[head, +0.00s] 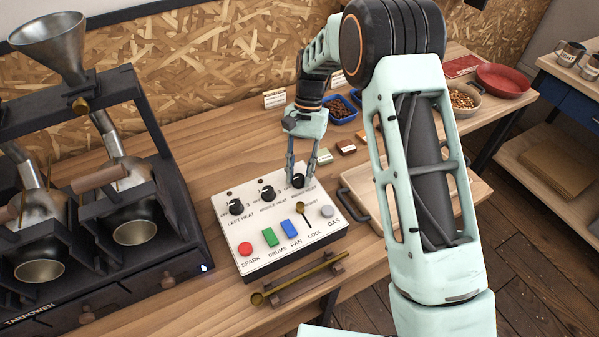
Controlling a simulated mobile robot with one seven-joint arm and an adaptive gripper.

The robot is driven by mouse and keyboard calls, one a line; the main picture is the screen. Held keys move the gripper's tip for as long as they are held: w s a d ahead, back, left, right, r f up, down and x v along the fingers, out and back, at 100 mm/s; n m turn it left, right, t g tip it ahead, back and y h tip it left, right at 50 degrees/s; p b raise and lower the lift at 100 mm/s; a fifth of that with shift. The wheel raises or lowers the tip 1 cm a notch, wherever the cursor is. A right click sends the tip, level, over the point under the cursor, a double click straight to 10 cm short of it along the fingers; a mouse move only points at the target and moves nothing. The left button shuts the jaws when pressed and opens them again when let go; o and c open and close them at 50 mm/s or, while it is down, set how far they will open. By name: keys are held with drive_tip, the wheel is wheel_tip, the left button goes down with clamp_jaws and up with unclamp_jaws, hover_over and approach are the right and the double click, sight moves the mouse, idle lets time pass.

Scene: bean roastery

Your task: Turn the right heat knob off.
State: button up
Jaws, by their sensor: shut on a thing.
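The white control box (262,232) stands on the wooden bench with a row of three black heat knobs. The left heat knob (236,207) and middle heat knob (267,193) are uncovered. The right heat knob (298,181) is at the box's far right corner. My gripper (301,178) points down there, its two fingers shut on the right heat knob. The fingers and arm hide part of this knob and its label, so its setting is hard to read.
The panel's front has a red spark button (246,249), a green switch (269,237), a blue switch (289,229), a small lever (302,212) and a grey gas button (327,211). A brass scoop (300,279) lies in front. The dark roaster (150,128) stands left; a wooden tray (363,217) lies right.

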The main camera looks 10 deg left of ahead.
drive_tip(key=o, duration=1.2)
drive_tip(key=shift+c, duration=0.2)
drive_tip(key=v, duration=1.2)
